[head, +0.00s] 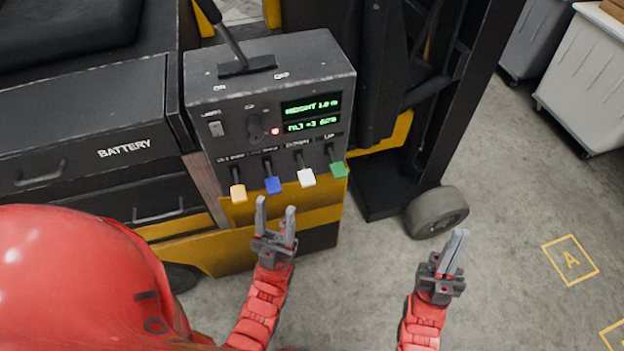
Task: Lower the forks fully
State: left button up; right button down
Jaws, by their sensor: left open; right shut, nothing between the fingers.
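A grey control box (235,98) on the forklift faces me. Its green display (312,113) seems to read a height of about 1.0 m; the second line is hard to read. Below are an orange-yellow lever (238,193), a blue lever (274,185), a white lever (307,178) and a green lever (338,169), under small labels that I cannot read surely. My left gripper (276,212) is open and empty, just below the blue and white levers, apparently touching none. My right gripper (458,249) is shut and empty, out to the right over the floor. The forks are not in view.
A black handle (222,36) stands on top of the box, and a red light is on its face. A black mast (468,95) and a wheel (437,212) are to the right. Pale totes (588,75) stand at the upper right.

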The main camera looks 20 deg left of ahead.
jog(key=w+a+f+g+y, duration=0.1)
jog(key=w+a+f+g, duration=0.2)
jog(key=w+a+g, duration=0.95)
jog(key=s+a+f+n+g+h, duration=0.1)
jog(key=s+a+f+g, duration=0.3)
jog(key=a+f, duration=0.5)
jog(key=a+g, duration=0.2)
jog(key=a, duration=0.1)
jog(key=shift+a+h, duration=0.2)
jog(key=shift+h, duration=0.1)
jog(key=shift+w, duration=0.1)
